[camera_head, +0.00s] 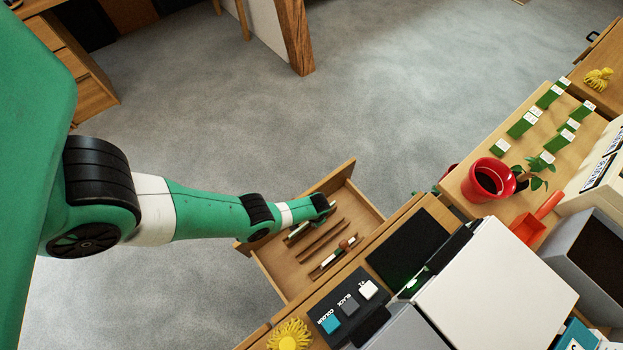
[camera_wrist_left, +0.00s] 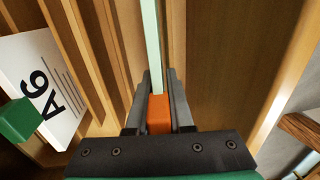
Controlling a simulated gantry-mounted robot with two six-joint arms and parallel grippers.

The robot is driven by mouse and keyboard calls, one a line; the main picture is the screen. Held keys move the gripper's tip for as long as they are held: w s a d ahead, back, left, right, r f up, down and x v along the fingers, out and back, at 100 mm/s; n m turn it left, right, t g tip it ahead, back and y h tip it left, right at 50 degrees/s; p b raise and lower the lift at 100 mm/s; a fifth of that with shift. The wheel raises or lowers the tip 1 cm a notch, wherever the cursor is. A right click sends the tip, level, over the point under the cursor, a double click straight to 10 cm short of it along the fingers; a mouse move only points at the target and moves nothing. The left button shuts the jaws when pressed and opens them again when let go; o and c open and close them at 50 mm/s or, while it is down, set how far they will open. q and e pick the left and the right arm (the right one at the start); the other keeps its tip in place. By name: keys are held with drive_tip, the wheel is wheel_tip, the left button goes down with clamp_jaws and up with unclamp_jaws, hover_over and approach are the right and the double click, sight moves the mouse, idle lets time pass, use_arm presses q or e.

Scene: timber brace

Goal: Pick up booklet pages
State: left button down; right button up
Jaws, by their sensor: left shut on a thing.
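In the left wrist view my left gripper (camera_wrist_left: 159,85) is shut on a thin upright thing seen edge-on, with a pale green strip (camera_wrist_left: 153,45) and an orange part (camera_wrist_left: 159,114) between the fingers. I cannot tell whether it is the booklet pages. A white card marked A6 (camera_wrist_left: 42,85) stands to the left among wooden dividers (camera_wrist_left: 88,60), with a green block (camera_wrist_left: 18,118) in front of it. In the head view my left gripper (camera_head: 321,206) is over the open wooden drawer (camera_head: 366,214); its fingers are mostly hidden. My right gripper is not in view.
Right of the drawer are a button panel (camera_head: 345,305) reading COLOUR and BLACK, and a large white-topped machine (camera_head: 495,275). A red pot (camera_head: 487,181) and several green-and-white blocks (camera_head: 524,122) stand on the worktop. Grey floor (camera_head: 220,120) lies open beyond the drawer.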

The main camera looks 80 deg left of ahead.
use_arm(q)
wheel_tip(320, 180, up, 10)
drive_tip(key=p, duration=1)
drive_tip(key=shift+r, duration=0.1)
